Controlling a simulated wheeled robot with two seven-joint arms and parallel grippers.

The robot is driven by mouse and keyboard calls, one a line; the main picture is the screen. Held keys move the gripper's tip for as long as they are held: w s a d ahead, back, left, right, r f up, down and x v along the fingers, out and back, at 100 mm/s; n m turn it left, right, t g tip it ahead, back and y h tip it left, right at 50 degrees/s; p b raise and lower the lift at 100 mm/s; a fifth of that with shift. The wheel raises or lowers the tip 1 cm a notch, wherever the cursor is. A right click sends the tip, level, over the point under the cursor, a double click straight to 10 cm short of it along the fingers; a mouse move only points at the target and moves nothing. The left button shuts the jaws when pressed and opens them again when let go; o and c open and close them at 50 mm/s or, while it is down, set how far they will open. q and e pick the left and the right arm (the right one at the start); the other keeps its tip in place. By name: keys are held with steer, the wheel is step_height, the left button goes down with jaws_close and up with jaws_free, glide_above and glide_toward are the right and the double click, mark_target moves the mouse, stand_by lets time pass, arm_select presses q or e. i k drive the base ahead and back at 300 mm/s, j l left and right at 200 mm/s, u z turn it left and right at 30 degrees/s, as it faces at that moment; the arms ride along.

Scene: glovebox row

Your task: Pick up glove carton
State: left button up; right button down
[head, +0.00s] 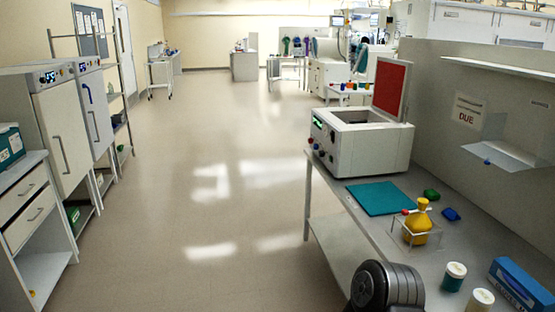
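The glove carton (520,284) looks to be the long blue box with pale lettering at the bottom right, lying on the grey bench top (352,217). Its right end is cut off by the picture's edge. Neither of my grippers is in view. A dark, rounded link of my own arm shows at the bottom edge, left of the carton and apart from it.
Two lidded jars (454,276) (480,300) stand left of the carton. A yellow flask (420,221) in a clear holder, a teal mat (379,198) and an open white instrument (360,139) are farther back. Open floor (215,215) lies left of the bench.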

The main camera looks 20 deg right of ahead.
mark_target(526, 294)
steer(key=i+z, duration=0.3)
steer(key=i, duration=0.85)
steer(key=z, duration=3.7)
